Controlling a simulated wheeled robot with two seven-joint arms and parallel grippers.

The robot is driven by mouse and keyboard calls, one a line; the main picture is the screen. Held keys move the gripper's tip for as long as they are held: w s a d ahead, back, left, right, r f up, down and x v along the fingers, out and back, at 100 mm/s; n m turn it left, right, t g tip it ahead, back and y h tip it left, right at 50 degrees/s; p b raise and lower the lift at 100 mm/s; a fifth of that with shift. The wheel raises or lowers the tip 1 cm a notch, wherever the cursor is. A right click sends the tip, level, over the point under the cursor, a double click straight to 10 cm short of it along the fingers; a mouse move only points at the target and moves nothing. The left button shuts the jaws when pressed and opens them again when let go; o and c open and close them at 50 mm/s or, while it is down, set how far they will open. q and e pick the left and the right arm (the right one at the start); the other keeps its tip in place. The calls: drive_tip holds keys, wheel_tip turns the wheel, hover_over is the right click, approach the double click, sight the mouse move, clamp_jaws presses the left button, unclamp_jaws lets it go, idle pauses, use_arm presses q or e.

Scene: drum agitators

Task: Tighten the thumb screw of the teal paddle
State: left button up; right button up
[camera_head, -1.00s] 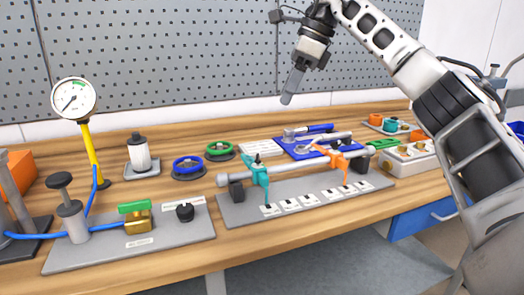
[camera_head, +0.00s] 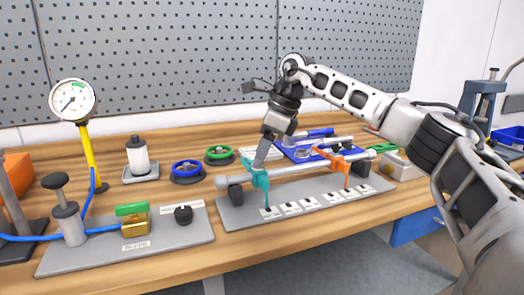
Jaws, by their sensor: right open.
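The teal paddle (camera_head: 261,181) hangs on a horizontal light-grey bar (camera_head: 299,169), near its left end. Its lower tip points down at the white marked tiles (camera_head: 286,209) on the grey base. My right gripper (camera_head: 258,164) reaches down from above, with its fingertips at the top of the teal paddle's hub. The thumb screw there is hidden behind or between the fingers, and I cannot tell whether they touch it. The gripper is open, though the fingers overlap in this view. An orange paddle (camera_head: 343,163) hangs farther right on the bar. My left gripper is not in view.
A grey plate with a green-handled brass valve (camera_head: 133,219) and a black knob (camera_head: 183,214) stands left of the bar stand. Blue (camera_head: 187,170) and green (camera_head: 219,155) handwheels lie behind. A blue tray of tools (camera_head: 300,153) is behind the bar. A pressure gauge (camera_head: 73,99) stands far left.

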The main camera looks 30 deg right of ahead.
drive_tip(key=shift+c, duration=0.3)
drive_tip(key=c, duration=0.9)
drive_tip(key=m, duration=0.2)
drive_tip(key=shift+s+a+m+t+h, duration=0.1)
drive_tip(key=shift+m+t+h, duration=0.3)
drive_tip(key=m+h, duration=0.1)
drive_tip(key=m, duration=0.2)
drive_tip(key=shift+a+m+t+p, duration=0.15)
drive_tip(key=shift+m+t+p, duration=0.15)
drive_tip(key=shift+p, duration=0.1)
drive_tip(key=m+h, duration=0.2)
drive_tip(key=m, duration=0.2)
drive_tip(key=shift+a+r, duration=0.1)
drive_tip(key=shift+a, duration=0.05)
drive_tip(key=shift+a+m+h, duration=0.1)
drive_tip(key=shift+m+h, duration=0.4)
drive_tip(key=shift+m, duration=1.1)
